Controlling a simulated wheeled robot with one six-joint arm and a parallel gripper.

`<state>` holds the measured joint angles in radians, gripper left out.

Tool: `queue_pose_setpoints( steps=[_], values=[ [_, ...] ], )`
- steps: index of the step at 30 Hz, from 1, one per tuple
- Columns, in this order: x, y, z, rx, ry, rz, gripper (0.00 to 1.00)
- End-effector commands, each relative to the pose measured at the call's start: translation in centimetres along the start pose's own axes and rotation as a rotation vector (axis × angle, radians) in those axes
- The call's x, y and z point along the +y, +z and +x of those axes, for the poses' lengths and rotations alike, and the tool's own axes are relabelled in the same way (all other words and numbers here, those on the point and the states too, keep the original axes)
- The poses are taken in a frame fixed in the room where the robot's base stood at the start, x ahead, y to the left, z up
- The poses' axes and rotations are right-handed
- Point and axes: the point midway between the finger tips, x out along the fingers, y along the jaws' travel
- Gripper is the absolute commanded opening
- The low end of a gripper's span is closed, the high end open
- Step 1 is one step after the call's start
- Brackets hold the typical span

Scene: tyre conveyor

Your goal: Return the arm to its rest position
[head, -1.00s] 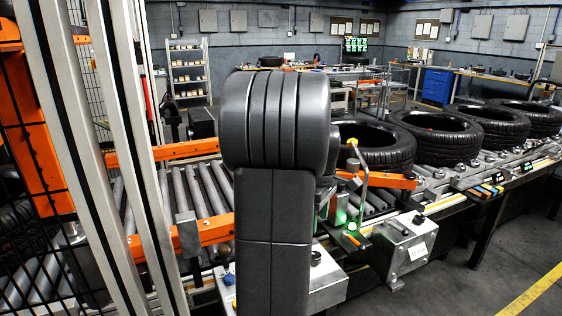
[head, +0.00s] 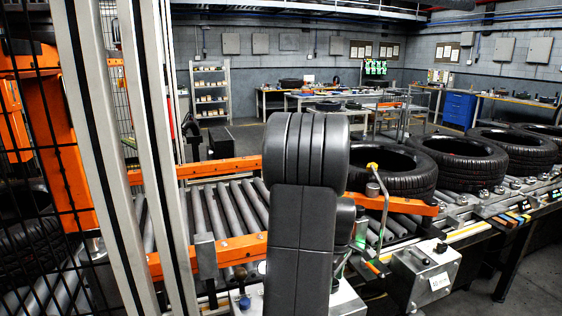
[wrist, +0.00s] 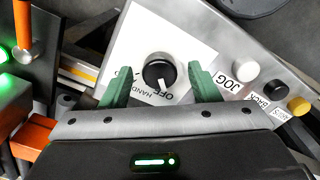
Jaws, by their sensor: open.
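My gripper (wrist: 160,84) shows in the wrist view with its two green fingers apart, open and empty. A black rotary knob (wrist: 159,73) on a light control panel (wrist: 200,38) appears between the fingers, with clear gaps on both sides. I cannot tell how far the fingertips are above the panel. In the head view, my dark grey arm stands folded in the middle, and it hides the gripper and the knob.
A white button (wrist: 245,69), a black button and a yellow button (wrist: 299,105) sit right of the knob. Several tyres (head: 462,155) line the conveyor at right. An orange rail (head: 215,254) and roller conveyor lie left of my arm. Grey posts (head: 160,150) stand at left.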

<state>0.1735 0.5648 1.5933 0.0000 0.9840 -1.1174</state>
Motion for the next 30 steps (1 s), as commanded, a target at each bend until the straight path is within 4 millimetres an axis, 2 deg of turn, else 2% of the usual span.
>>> queue_pose_setpoints(
  steps=[6, 11, 27, 29, 30],
  values=[
    [0.0, 0.0, -0.3, 0.001, 0.001, -0.001, 0.56],
    [0.1, -0.1, -2.0, 0.002, 0.005, -0.008, 0.56],
    [0.1, -0.1, -12.6, 0.002, 0.006, -0.009, 0.56],
    [0.1, -0.1, -13.8, 0.002, 0.006, -0.009, 0.56],
    [0.0, 0.0, -13.7, 0.000, 0.000, -0.009, 0.56]
  ],
)
